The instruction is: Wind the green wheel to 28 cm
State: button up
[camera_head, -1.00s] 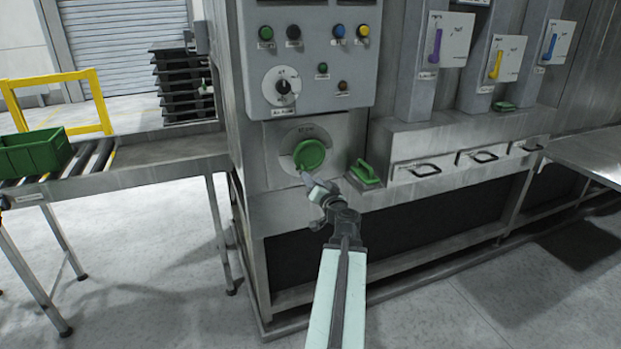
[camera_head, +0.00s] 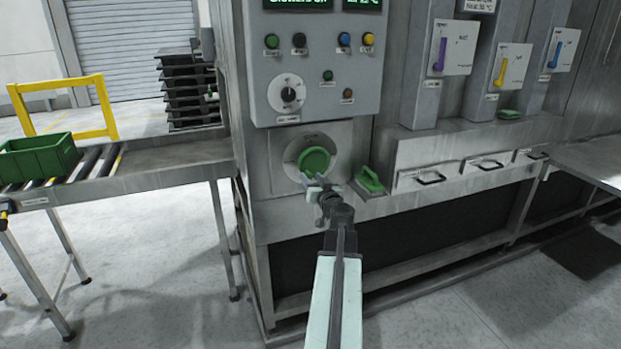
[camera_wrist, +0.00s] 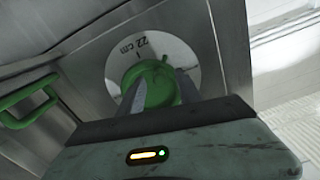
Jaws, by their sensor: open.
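The green wheel (camera_head: 315,160) is a round knob on a pale round dial plate on the front of the washer's control column. In the wrist view the green wheel (camera_wrist: 150,82) sits ahead, with "22 cm" printed above it on the plate. My gripper (camera_head: 316,181) is just below and in front of the wheel in the head view. In the wrist view my gripper (camera_wrist: 156,92) is open, its two fingers reaching to either side of the wheel. I cannot tell whether they touch it.
A green handle (camera_head: 369,180) juts out just right of the wheel and shows at left in the wrist view. The control panel (camera_head: 318,75) with buttons and a black dial hangs above. A conveyor with a green crate (camera_head: 38,158) stands at left. Drawers with handles (camera_head: 430,177) are at right.

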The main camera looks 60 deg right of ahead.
aim_at(303, 165)
jog(key=shift+x, duration=0.8)
jog(key=shift+s, duration=0.1)
grip_shut()
jog(key=shift+a+r+m, duration=0.1)
jog(key=shift+r+m, duration=0.05)
jog(key=shift+m, duration=0.35)
jog(key=m, duration=0.1)
jog(key=r+m+p, duration=0.1)
jog(key=m, duration=0.1)
jog(key=shift+w+a+r+p, duration=0.15)
jog(key=shift+w+a+p, duration=0.15)
jog(key=shift+w, duration=0.05)
jog(key=shift+w+a+r+m+p, duration=0.1)
jog(key=shift+r+m+p, duration=0.15)
jog(key=shift+m, duration=0.55)
jog(key=shift+s+r+m+p, duration=0.1)
jog(key=shift+r+m+p, duration=0.15)
jog(key=shift+m, duration=0.55)
jog(key=shift+w+r+m+p, duration=0.1)
jog(key=shift+r+m+p, duration=0.15)
jog(key=shift+m, duration=0.55)
